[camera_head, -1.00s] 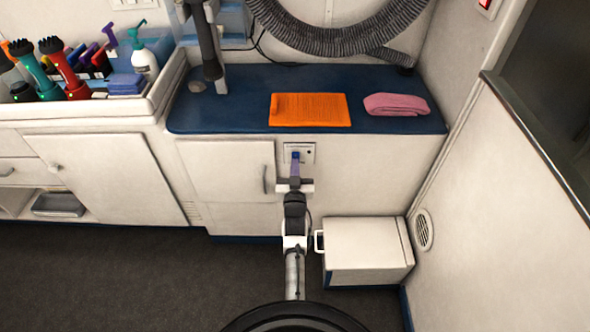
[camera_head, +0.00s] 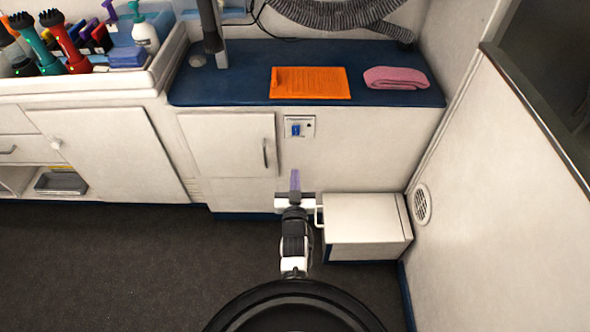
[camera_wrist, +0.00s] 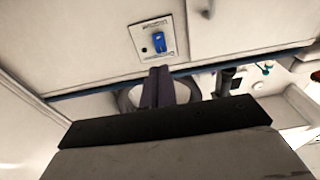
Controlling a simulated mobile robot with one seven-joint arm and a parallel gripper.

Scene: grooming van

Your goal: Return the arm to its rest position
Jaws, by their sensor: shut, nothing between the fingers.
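My gripper (camera_head: 295,180) is in front of the white cabinet, below the small wall plate with a blue switch (camera_head: 296,130). Its fingers are shut with nothing between them, and it stands apart from the plate. In the wrist view my gripper's fingers (camera_wrist: 158,88) are together, pointing toward the cabinet face, and the blue switch (camera_wrist: 155,43) shows on its plate beyond them. My arm runs down from the gripper to my base at the bottom of the head view.
A white box with a handle (camera_head: 366,225) stands on the floor close to the right of my gripper. The blue counter (camera_head: 235,88) above holds an orange mat (camera_head: 310,83) and a pink towel (camera_head: 396,78). Dark floor (camera_head: 120,260) is free to the left.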

